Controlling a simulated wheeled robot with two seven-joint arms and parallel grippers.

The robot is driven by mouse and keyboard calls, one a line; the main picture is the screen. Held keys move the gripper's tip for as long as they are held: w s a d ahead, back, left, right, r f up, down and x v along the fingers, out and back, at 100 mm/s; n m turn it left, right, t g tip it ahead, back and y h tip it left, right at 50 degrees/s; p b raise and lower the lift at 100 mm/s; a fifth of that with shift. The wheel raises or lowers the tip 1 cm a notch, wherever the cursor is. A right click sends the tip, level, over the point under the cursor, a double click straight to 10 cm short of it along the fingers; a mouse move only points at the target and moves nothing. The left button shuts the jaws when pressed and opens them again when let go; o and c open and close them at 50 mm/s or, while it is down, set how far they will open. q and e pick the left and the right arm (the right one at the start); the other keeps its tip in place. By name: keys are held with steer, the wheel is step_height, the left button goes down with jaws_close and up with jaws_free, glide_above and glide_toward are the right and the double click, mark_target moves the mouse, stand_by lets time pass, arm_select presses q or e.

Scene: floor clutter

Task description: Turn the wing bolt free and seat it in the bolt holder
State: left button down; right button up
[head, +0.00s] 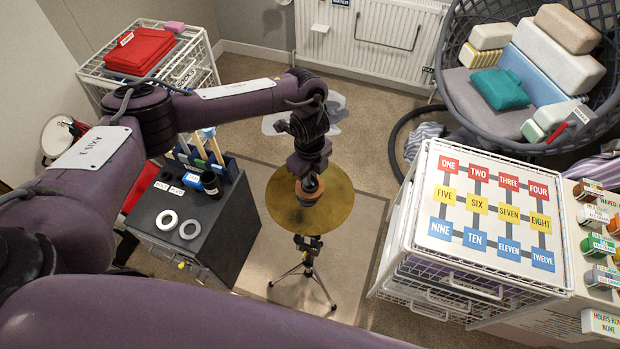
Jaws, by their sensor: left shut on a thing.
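My left gripper (309,184) hangs over the centre of a round brass cymbal (338,207) on a tripod stand (304,268). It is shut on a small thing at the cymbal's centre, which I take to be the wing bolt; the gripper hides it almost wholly. I cannot tell whether it is still threaded. A blue rack (228,168) with upright wooden pieces stands on the dark cabinet (160,215) to the left. I cannot tell if that rack is the bolt holder. My right gripper is not in view.
Two pale rings (167,219) and a black cylinder (209,184) are on the cabinet top. A white wire drawer unit (420,262) with a numbered board (492,213) stands to the right. A basket chair (470,100) with cushions is behind it. Floor around the tripod is mostly clear.

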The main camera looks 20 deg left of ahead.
arm_select(q)
steer(key=shift+n+p, duration=1.7)
steer(key=shift+n, duration=0.5)
steer(key=shift+r+p, duration=0.7)
steer(key=shift+p, duration=0.05)
steer(key=shift+r+p, duration=1.25)
steer(key=shift+r, duration=0.15)
